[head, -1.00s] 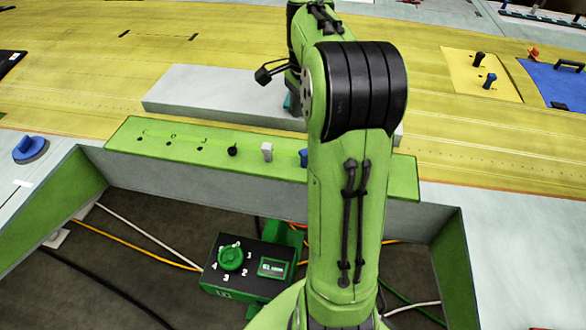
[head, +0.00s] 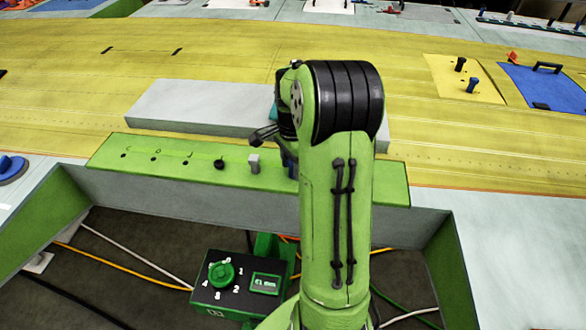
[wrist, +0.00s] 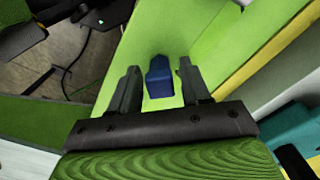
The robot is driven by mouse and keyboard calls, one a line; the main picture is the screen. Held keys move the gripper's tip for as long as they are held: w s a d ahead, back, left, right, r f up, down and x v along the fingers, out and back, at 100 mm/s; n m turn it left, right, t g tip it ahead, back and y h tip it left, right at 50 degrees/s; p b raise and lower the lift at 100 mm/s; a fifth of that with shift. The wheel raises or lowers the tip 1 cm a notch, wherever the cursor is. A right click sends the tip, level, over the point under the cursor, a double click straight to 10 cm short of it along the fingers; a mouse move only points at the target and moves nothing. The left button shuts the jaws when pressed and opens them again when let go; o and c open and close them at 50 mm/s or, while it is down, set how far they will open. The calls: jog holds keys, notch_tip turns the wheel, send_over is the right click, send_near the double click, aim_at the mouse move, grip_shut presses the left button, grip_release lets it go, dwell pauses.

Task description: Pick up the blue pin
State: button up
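The blue pin (wrist: 159,80) stands in the green rail and shows between the two dark fingers of my gripper (wrist: 159,68) in the wrist view. The fingers are apart, with a gap visible on each side of the pin; I cannot tell how far down they reach along it. In the head view the blue pin (head: 291,166) is mostly hidden behind my arm, at the right part of the green rail (head: 345,184).
A grey slab (head: 190,108) lies behind. A black control box (head: 235,285) sits below.

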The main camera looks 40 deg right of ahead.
jog(key=c, duration=0.8)
jog(key=shift+r, duration=0.15)
